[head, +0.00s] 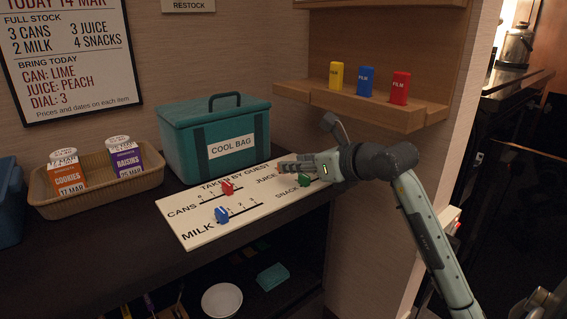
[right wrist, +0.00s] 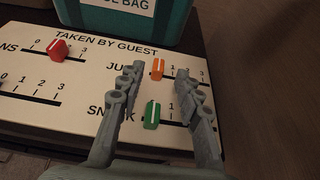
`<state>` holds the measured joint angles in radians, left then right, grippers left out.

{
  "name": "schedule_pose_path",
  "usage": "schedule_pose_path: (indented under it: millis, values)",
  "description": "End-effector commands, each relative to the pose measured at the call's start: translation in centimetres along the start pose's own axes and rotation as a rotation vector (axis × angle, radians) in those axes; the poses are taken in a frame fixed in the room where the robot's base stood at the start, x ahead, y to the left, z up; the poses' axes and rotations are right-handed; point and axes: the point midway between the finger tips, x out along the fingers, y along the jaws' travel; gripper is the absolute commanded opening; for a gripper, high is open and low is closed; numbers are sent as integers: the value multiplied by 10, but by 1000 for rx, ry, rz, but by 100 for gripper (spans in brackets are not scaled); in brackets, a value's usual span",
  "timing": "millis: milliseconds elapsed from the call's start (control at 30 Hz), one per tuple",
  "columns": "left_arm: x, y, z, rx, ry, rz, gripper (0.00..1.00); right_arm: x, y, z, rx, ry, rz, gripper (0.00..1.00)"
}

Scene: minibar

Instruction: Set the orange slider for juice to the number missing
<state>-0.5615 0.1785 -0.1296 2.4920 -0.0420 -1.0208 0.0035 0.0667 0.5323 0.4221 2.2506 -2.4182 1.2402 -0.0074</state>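The orange slider (right wrist: 157,68) sits on the JUICE scale of the white "TAKEN BY GUEST" board (head: 197,229), left of the 1 mark. In the head view my right gripper covers it. My right gripper (head: 284,165) is open above the board. In the right wrist view its two fingers (right wrist: 156,73) show apart, with the orange slider between their tips; contact is not visible. The green slider (right wrist: 152,114) is nearer, on the SNACK scale. The red slider (head: 227,187) is on CANS and the blue slider (head: 222,214) on MILK. My left gripper is not in view.
A wall sign (head: 70,55) reads full stock 3 cans, 3 juice, 2 milk, 4 snacks. A teal cool bag (head: 215,135) stands behind the board. A basket (head: 95,205) holds cookies and raisins packets. Film boxes (head: 367,81) stand on a shelf above.

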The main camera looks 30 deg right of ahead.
Motion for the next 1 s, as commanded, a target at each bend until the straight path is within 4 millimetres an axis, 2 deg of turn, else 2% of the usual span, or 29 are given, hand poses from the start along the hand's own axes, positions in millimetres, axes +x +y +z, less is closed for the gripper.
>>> schedule_pose_path:
  millis: [100,233,567,667,867,1000]
  values:
    - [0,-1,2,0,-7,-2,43,19,1,0,3,-1,3,34]
    - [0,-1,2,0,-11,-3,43,33,1,0,2,0,3,34]
    - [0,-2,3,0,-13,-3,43,39,1,0,0,-1,2,34]
    - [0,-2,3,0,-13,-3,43,39,1,0,0,-1,2,26]
    - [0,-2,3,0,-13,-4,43,39,1,0,1,-1,3,1]
    - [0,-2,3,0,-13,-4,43,39,1,0,1,-1,3,0]
